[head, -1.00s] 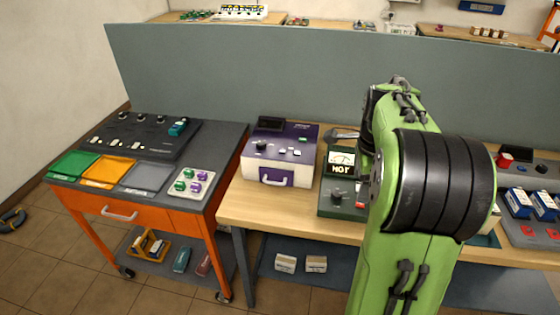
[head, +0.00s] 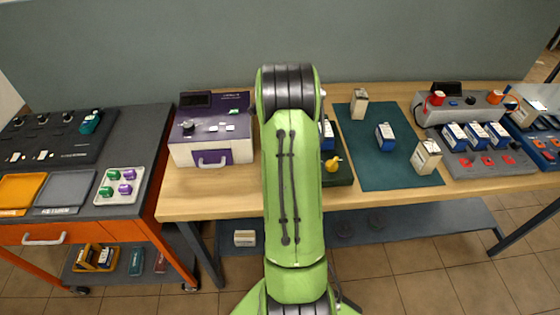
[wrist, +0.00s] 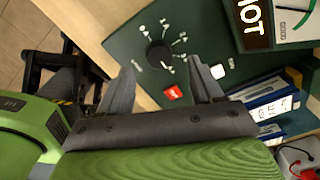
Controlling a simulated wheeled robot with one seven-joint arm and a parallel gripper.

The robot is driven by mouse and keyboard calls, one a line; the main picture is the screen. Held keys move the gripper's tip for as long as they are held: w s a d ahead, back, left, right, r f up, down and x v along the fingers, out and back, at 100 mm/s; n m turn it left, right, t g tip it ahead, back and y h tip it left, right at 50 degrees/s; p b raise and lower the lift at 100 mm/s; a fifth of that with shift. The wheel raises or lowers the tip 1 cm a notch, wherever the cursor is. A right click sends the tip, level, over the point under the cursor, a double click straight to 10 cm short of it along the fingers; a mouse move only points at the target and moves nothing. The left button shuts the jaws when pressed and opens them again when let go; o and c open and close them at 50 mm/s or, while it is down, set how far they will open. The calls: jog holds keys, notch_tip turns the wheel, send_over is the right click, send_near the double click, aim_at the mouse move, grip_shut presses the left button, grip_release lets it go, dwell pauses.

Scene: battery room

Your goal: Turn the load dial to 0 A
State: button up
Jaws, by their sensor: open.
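The load dial (wrist: 159,54) is a round black knob on the dark green tester panel (wrist: 120,42) in the wrist view. My gripper (wrist: 163,68) is open. Its two grey fingers lie to either side of the dial's near side in the picture, with nothing between them; I cannot tell whether they touch the panel. A red button (wrist: 173,93) and a small white button (wrist: 218,71) sit close to the fingers. The tester's sign (wrist: 252,20) reads HOT. In the head view my arm hides dial and gripper.
Blue-and-white batteries (wrist: 268,100) stand close to the right finger. A purple-and-white device (head: 212,135) stands left of my arm. Right of it lies a green mat (head: 375,175) with several batteries. Bare wooden tabletop (head: 215,190) shows in front of the purple device.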

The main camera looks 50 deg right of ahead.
notch_tip(320, 180, down, 4)
jog(key=shift+f, duration=0.25)
jog(key=shift+s, duration=0.1)
jog(key=c, duration=1.1)
jog(key=shift+o, duration=0.2)
jog(key=shift+r, duration=0.1)
